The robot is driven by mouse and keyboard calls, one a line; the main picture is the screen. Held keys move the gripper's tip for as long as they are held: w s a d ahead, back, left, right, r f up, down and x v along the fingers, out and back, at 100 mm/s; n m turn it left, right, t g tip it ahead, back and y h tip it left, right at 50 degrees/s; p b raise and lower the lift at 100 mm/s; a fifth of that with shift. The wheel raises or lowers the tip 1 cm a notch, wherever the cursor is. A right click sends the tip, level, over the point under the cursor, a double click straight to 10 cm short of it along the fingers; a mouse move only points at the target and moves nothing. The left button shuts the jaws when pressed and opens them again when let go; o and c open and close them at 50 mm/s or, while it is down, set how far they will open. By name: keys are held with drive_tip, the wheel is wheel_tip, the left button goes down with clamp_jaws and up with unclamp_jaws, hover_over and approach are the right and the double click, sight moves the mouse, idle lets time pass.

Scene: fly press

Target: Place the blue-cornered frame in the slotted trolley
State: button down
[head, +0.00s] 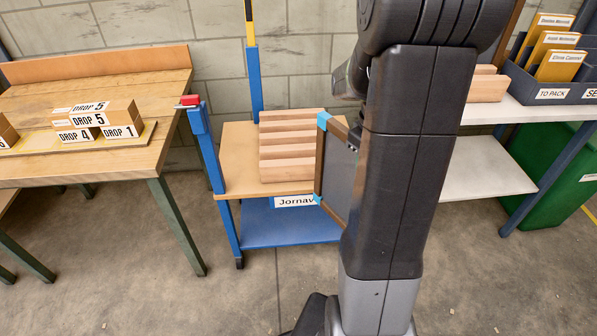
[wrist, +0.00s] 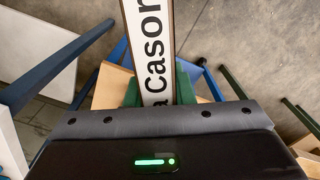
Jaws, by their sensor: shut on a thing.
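The blue-cornered frame (head: 335,170) has brown edges, a dark grey panel and blue corners. In the head view it is upright and slightly turned, partly hidden by my arm. The slotted trolley (head: 230,190) has blue posts, a wooden shelf with a pale slotted block (head: 290,145), and a "Jornav" label. The frame overlaps the trolley's right side in the picture, right of the slots; I cannot tell the gap. In the wrist view my gripper (wrist: 158,88) has green fingers shut on the frame's edge (wrist: 152,40), which bears a partly readable white label, "a Casor".
A wooden table (head: 90,85) with "DROP" blocks (head: 100,120) stands at left. At right are a white shelf unit (head: 485,165), a "TO PACK" tray (head: 550,95) and a green bin (head: 560,175). A blue trolley post with a red top (head: 190,101) rises at the trolley's left.

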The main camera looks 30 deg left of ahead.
drive_tip(key=s+a+r+n, duration=0.3)
drive_tip(key=a+r+n, duration=0.2)
drive_tip(key=r, duration=0.4)
drive_tip(key=s+a+r+n, duration=0.4)
drive_tip(key=a+r+n, duration=0.2)
drive_tip(key=r, duration=0.3)
drive_tip(key=shift+a+r+n, duration=0.15)
drive_tip(key=shift+a+n, duration=0.15)
drive_tip(key=shift+n, duration=0.3)
drive_tip(key=shift+s, duration=0.1)
